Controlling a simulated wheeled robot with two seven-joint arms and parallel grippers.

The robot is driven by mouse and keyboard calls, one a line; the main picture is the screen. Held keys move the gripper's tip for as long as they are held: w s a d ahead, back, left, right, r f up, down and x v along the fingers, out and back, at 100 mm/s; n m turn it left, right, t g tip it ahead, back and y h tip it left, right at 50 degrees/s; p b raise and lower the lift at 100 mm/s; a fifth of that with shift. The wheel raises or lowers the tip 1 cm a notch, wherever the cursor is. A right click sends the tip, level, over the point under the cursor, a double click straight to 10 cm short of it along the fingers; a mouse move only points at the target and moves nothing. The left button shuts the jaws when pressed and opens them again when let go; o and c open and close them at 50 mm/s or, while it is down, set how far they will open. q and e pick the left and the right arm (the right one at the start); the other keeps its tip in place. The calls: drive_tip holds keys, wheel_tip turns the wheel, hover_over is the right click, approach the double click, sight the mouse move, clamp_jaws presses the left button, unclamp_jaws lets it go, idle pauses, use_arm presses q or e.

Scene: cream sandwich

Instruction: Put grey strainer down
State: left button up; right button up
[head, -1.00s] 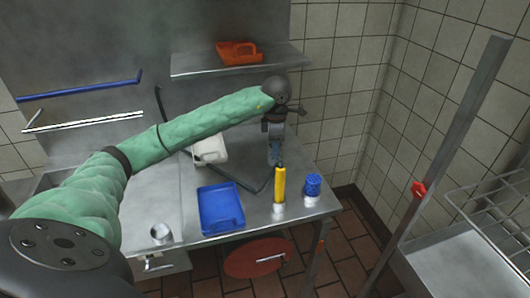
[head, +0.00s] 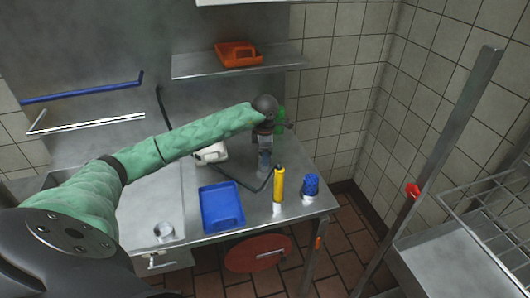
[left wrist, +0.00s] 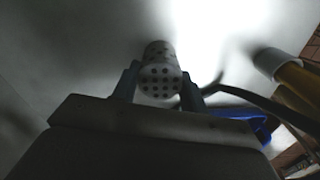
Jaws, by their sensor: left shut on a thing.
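The grey strainer (left wrist: 160,82), a small cylinder with dark holes in its end, sits between the two fingers of my left gripper in the left wrist view. My left gripper (head: 264,165) is shut on it and points down over the right back part of the metal table (head: 250,222). In the head view the strainer is mostly hidden by the gripper. I cannot tell whether it touches the table top. My right gripper is not in view.
A yellow bottle (head: 278,185) and a blue cylinder (head: 311,186) stand near the table's right front edge. A blue tray (head: 221,207) lies left of them. A white object (head: 212,153) and dark hose lie near the arm.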

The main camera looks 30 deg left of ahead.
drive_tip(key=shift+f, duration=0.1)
use_arm(q)
drive_tip(key=shift+f, duration=0.2)
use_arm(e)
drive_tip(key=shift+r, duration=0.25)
use_arm(q)
drive_tip(key=o, duration=1)
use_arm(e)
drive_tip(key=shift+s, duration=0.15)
use_arm(q)
drive_tip(key=shift+r, duration=0.15)
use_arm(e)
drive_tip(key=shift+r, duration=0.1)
use_arm(q)
drive_tip(key=shift+r, duration=0.25)
drive_tip(key=shift+r+b, duration=0.3)
drive_tip(key=shift+b, duration=0.05)
wheel_tip(320, 180, up, 11)
drive_tip(key=b, duration=0.4)
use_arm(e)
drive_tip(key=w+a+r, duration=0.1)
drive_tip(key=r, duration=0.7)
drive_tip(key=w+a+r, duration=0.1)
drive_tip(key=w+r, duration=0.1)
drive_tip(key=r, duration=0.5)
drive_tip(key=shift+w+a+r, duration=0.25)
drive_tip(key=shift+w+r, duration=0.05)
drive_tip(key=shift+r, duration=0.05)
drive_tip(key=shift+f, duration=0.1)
